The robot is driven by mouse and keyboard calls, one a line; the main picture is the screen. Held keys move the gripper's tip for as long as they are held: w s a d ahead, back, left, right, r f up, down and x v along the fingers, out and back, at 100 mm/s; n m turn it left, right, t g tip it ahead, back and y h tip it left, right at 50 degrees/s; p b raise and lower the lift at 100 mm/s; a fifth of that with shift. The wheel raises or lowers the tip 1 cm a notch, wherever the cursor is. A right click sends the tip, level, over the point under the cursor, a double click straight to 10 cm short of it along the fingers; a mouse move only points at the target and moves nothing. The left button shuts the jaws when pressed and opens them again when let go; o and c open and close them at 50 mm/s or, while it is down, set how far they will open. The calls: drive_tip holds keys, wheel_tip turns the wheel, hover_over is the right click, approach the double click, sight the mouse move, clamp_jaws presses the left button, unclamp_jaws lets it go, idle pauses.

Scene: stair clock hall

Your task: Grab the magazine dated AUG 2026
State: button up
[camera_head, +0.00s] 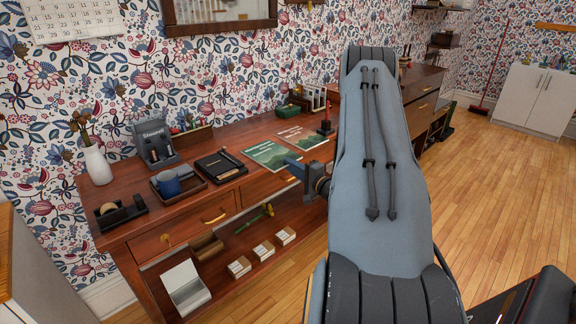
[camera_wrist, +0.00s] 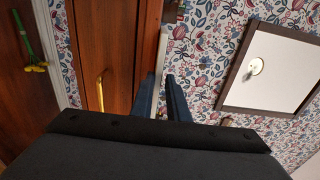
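Two magazines lie flat on the wooden desk (camera_head: 232,140). The nearer one has a green cover (camera_head: 268,153). The other has a reddish-brown upper cover and a green lower part (camera_head: 301,138), and lies to its right. I cannot read a date on either. My gripper (camera_head: 292,168) is at the desk's front edge, beside the green magazine's near right corner. In the wrist view my gripper (camera_wrist: 160,84) is open, with a gap between its two dark fingers. A thin pale strip, perhaps a magazine edge, shows between and beyond them. I cannot tell whether they touch it.
A red stapler-like object (camera_head: 326,127) stands right of the magazines. Drawers with brass handles (camera_wrist: 101,90) are under the desktop. Open floor (camera_head: 500,180) lies right.

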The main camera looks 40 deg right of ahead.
clamp_jaws()
wheel_tip(320, 180, up, 2)
drive_tip(key=shift+r+p, duration=0.25)
drive_tip(key=shift+p, duration=0.6)
drive_tip(key=s+r+p, duration=0.2)
drive_tip(key=s+p, duration=0.2)
drive_tip(key=s, duration=0.3)
drive_tip(key=s+r+p, duration=0.3)
drive_tip(key=s+p, duration=0.2)
drive_tip(key=s, duration=0.2)
drive_tip(key=shift+d, duration=0.3)
drive_tip(key=shift+a, duration=0.1)
